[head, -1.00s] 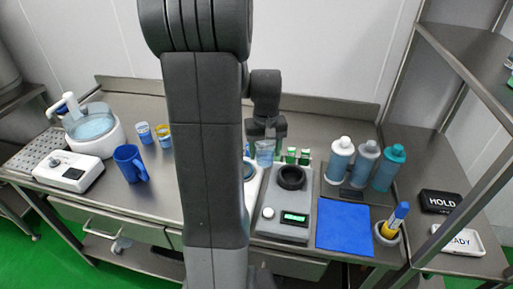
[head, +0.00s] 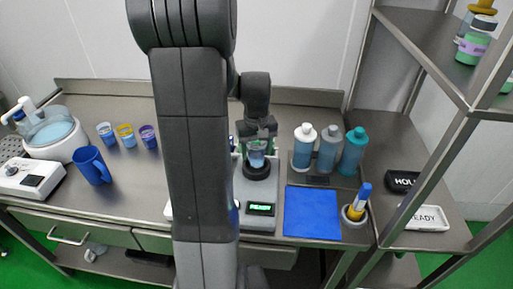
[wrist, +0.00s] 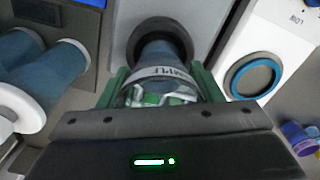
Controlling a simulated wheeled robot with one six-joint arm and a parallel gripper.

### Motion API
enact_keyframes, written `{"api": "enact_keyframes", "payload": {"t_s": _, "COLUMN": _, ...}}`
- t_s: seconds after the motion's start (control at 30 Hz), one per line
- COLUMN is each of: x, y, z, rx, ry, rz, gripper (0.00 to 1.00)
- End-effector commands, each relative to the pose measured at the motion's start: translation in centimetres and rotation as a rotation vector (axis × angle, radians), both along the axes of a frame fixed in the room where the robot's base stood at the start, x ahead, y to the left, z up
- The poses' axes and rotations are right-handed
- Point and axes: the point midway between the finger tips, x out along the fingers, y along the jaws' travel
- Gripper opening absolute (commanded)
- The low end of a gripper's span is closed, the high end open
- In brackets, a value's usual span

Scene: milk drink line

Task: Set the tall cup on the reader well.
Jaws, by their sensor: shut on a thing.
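The tall cup (head: 256,155) is clear with blue contents and a pale label band. My gripper (wrist: 160,92) is shut on it, with a green finger on each side. The cup is upright at the reader well (head: 257,171), a black ring on the grey reader. In the wrist view the cup's lower end (wrist: 158,50) lies within the black ring (wrist: 131,42). I cannot tell whether it rests on the well's floor. The reader's green display (head: 261,209) is lit, its text too small to read.
Several bottles (head: 328,150) stand right of the reader, behind a blue mat (head: 312,212). A marker holder (head: 355,215) is at the mat's right. A blue mug (head: 91,166) and small cups (head: 125,136) stand left. A steel shelf (head: 440,60) rises at right.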

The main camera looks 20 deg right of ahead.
Motion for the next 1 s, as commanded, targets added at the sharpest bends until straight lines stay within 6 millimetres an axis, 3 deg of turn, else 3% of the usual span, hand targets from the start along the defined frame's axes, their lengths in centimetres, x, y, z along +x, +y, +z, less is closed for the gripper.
{"api": "enact_keyframes", "payload": {"t_s": 0.03, "x": 0.0, "y": 0.0, "z": -0.9, "rx": 0.000, "ry": 0.000, "rz": 0.000, "gripper": 0.35}}
{"api": "enact_keyframes", "payload": {"t_s": 0.2, "x": 0.0, "y": 0.0, "z": -1.8, "rx": 0.000, "ry": -0.001, "rz": 0.000, "gripper": 0.35}}
{"api": "enact_keyframes", "payload": {"t_s": 1.0, "x": 0.0, "y": 0.0, "z": -1.8, "rx": 0.000, "ry": 0.000, "rz": 0.000, "gripper": 0.35}}
